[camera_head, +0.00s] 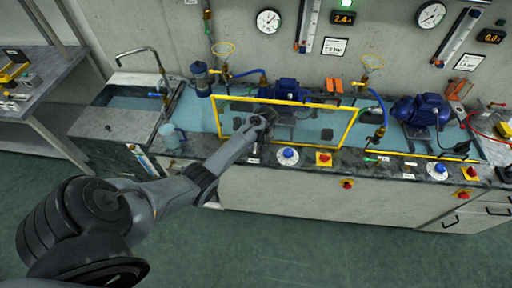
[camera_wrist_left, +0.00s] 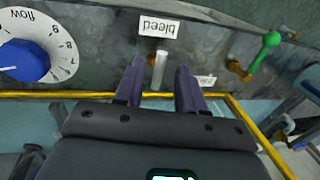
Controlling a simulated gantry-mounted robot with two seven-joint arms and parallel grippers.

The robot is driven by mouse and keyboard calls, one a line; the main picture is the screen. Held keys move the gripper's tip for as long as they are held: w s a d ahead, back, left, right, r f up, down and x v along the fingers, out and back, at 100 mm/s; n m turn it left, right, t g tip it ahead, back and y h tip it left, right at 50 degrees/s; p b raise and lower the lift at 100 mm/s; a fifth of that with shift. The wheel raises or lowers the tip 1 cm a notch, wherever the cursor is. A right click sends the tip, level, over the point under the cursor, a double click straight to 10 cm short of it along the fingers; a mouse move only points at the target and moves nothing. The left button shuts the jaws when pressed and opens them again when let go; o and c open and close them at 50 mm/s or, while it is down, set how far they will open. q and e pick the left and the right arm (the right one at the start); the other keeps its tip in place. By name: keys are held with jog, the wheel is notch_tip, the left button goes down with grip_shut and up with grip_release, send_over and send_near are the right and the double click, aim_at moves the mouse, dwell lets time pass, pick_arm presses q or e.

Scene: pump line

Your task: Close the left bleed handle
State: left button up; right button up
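The bleed handle, a pale grey rod (camera_wrist_left: 159,72), shows in the left wrist view just below a white "bleed" label (camera_wrist_left: 159,27) that reads upside down there. My left gripper (camera_wrist_left: 160,68) is open, with one dark finger on either side of the rod in the picture. Gaps show between the rod and both fingers; I cannot tell how deep the rod sits between them. In the head view the left gripper (camera_head: 262,122) is over the yellow-framed left bay, and my own arm hides much of the panel edge there. My right gripper is in neither view.
A blue flow knob (camera_wrist_left: 24,61) and a green-handled valve (camera_wrist_left: 262,52) flank the rod in the left wrist view. The yellow frame (camera_head: 349,130) borders the bay. A blue pump (camera_head: 419,110) stands at the right. The floor in front is clear.

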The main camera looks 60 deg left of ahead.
pick_arm(q)
jog(key=shift+f, duration=0.4)
grip_shut()
jog(key=shift+s+r, duration=0.1)
